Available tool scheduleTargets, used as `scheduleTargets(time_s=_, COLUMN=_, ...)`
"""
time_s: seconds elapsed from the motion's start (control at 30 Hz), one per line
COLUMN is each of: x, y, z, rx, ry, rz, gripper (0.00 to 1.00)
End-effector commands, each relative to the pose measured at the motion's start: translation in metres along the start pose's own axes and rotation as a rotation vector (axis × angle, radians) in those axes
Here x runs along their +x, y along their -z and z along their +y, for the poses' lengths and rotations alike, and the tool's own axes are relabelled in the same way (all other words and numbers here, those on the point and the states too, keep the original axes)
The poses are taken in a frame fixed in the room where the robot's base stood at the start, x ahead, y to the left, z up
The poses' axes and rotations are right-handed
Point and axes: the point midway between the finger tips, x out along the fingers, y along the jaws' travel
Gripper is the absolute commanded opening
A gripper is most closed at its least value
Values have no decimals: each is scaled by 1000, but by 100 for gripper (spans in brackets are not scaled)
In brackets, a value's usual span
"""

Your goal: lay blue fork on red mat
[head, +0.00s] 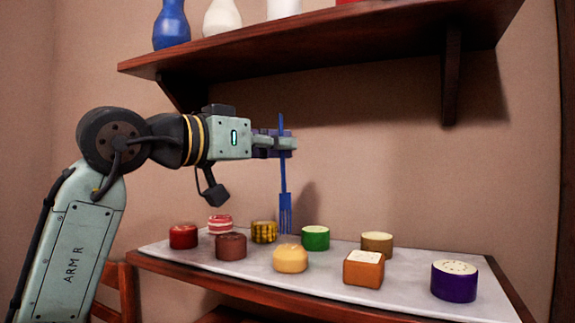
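My gripper (286,143) is shut on the blue fork (284,182). The fork hangs upright with its tines pointing down and its handle end sticking up above the fingers. Its tines (285,215) appear above the pale tabletop, near the yellow and green round pieces; the exact gap is hard to judge from this one view. I see no red mat in this view.
A pale marble-topped table (400,292) holds several small round pieces, including a red one (184,236), a green one (315,238) and a purple one (454,281). A wooden shelf (330,40) with vases hangs above my gripper. A wooden chair (118,290) stands at left.

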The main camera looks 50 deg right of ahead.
Motion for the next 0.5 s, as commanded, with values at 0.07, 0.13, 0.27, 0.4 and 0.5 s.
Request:
scheduleTargets(time_s=0.07, x=10, y=0, z=-6, rx=0, ry=-1, rz=-1, gripper=0)
scheduleTargets(time_s=0.13, x=15, y=0, z=-9, rx=0, ry=-1, rz=0, gripper=0)
scheduleTargets(time_s=0.27, x=21, y=-1, z=-12, rx=0, ry=-1, rz=-1, gripper=0)
scheduleTargets(time_s=0.4, x=29, y=-12, z=-19, rx=1, ry=1, rz=-1, gripper=0)
scheduleTargets(time_s=0.5, x=28, y=-29, z=-20, rx=1, ry=2, rz=0, gripper=0)
